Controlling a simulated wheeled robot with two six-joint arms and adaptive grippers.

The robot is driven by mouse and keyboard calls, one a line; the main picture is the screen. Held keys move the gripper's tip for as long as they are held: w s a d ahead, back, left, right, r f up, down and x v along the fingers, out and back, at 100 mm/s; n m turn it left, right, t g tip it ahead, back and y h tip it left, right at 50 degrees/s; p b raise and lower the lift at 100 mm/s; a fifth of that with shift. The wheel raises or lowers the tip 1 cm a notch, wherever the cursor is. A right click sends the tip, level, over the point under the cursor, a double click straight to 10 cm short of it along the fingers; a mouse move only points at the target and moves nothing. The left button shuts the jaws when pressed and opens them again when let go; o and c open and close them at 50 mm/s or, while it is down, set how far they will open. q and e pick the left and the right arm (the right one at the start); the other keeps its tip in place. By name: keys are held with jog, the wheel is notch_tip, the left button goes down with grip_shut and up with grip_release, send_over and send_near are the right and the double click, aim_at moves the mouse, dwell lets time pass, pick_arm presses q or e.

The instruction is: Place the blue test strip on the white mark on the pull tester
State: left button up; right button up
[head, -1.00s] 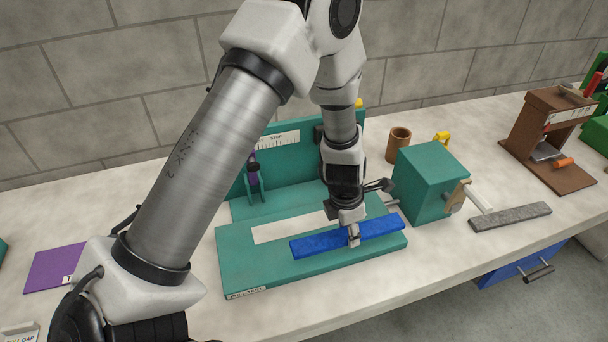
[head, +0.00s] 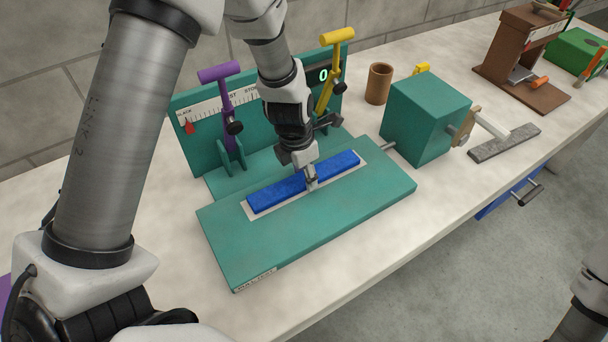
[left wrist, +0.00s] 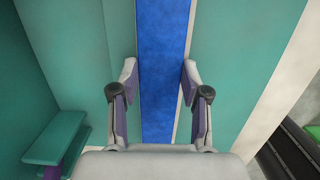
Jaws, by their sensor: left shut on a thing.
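The blue test strip (head: 274,191) lies lengthwise over the white mark (head: 247,210) on the green pull tester (head: 310,226). A thin white border shows around the strip. I cannot tell whether it touches the mark or hangs just above it. My left gripper (head: 311,181) is shut on the strip, a little right of its middle. In the left wrist view the gripper (left wrist: 157,84) has a finger on each side of the strip (left wrist: 163,45), with a white edge along the strip's right side. My right gripper is out of view.
A purple lever (head: 224,95) and a yellow lever (head: 329,80) stand behind the base. A green block (head: 425,115) stands to the right, with a grey bar (head: 504,143) beyond it. A brown cup (head: 379,84) is behind. The bench in front is clear.

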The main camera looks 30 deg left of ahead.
aim_at(299, 182)
pick_arm(q)
jog(key=shift+f, duration=0.1)
jog(key=o, duration=1.1)
jog(key=shift+d, duration=0.2)
jog(key=shift+a, duration=0.1)
jog(key=r, duration=0.4)
jog(key=s+r+p, duration=0.1)
jog(key=r, duration=0.7)
jog(key=shift+s+a+r, duration=0.1)
jog(key=shift+s+a, duration=0.2)
jog(key=shift+a, duration=0.1)
